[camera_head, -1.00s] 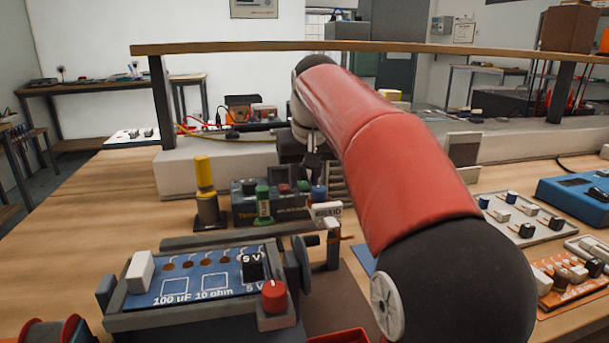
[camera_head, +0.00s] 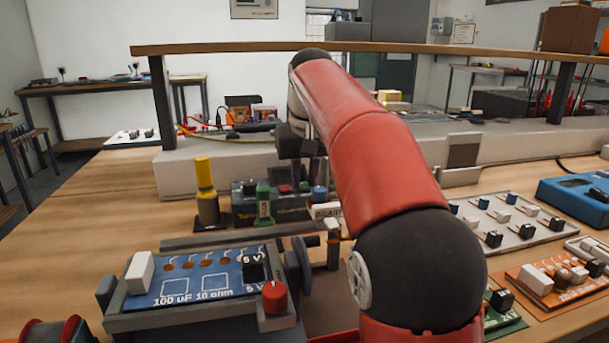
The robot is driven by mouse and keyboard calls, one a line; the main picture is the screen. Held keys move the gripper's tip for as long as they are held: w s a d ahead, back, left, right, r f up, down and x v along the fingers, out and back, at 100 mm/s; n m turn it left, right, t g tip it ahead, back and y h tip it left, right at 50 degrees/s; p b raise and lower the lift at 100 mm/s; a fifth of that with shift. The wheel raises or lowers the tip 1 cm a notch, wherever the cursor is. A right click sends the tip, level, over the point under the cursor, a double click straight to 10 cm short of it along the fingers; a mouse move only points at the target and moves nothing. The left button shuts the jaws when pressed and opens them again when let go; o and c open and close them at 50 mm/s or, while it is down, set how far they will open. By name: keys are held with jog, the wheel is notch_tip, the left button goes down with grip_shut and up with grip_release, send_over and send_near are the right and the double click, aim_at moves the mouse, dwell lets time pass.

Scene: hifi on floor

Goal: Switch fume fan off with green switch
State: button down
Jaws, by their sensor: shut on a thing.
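A dark control box (camera_head: 243,208) stands at the back of the bench, left of my arm. It carries a red button (camera_head: 285,188), a small green piece (camera_head: 304,187) that may be the green switch, and a blue knob (camera_head: 319,193). A green cylinder (camera_head: 263,206) stands in front of the box. My gripper (camera_head: 303,174) points down at the box's top right, close above the green piece. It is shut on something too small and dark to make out. I cannot tell whether it touches the switch. No fume fan is clearly recognisable.
A yellow-topped post (camera_head: 205,180) stands left of the box. A blue circuit board (camera_head: 200,272) with a red knob (camera_head: 274,297) sits in front. A wooden shelf (camera_head: 230,47) spans the back. Component trays (camera_head: 512,228) and a blue device (camera_head: 578,202) lie to the right.

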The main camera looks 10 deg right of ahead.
jog(key=c, duration=1.6)
grip_release()
jog(key=shift+o, duration=0.2)
jog(key=shift+s+t, duration=0.1)
jog(key=shift+t, duration=0.2)
